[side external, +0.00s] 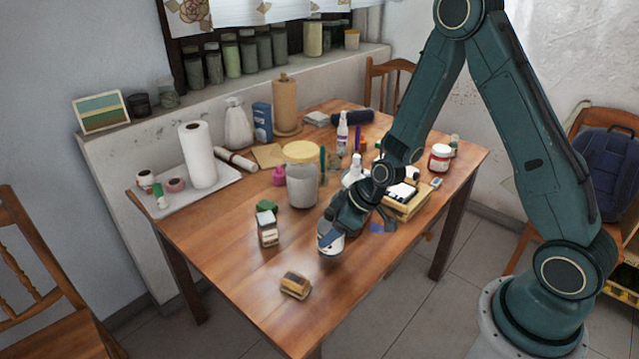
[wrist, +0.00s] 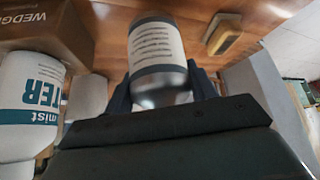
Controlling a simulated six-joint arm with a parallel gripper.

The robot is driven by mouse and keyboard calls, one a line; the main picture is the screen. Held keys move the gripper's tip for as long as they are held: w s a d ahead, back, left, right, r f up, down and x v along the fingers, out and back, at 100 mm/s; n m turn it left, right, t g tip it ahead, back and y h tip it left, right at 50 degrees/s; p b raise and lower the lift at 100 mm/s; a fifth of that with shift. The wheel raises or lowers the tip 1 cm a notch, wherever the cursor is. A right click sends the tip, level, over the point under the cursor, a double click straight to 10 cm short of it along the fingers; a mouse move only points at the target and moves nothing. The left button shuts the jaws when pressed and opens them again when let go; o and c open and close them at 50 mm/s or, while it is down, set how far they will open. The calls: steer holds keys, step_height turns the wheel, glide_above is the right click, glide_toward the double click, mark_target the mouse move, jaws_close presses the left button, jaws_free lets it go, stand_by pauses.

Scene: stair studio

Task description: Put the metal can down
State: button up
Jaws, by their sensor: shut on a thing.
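The metal can (wrist: 157,48) has a pale printed label and a bare silver end. In the wrist view it sits between the two dark fingers of my gripper (wrist: 162,88), which is shut on it. In the side view the can (side external: 330,243) shows at the end of my gripper (side external: 332,228), over the front right part of the wooden table (side external: 228,290). The fingers partly cover it there. I cannot tell whether its lower end touches the tabletop.
A wooden-backed brush (side external: 295,285) lies in front of the can; it also shows in the wrist view (wrist: 225,33). A small box-like item (side external: 268,232) and a large jar (side external: 302,178) stand left. A white bottle (wrist: 28,105) is close in the wrist view. The table's front left is clear.

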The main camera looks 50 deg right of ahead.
steer(key=shift+f, duration=1.4)
steer(key=shift+f, duration=0.1)
steer(key=o, duration=1.2)
steer(key=shift+s+d+r, duration=0.2)
steer(key=shift+s+r, duration=0.1)
steer(key=shift+r, duration=0.35)
steer(key=v, duration=1)
steer(key=shift+s+r, duration=0.2)
steer(key=shift+r, duration=0.1)
steer(key=shift+d, duration=0.1)
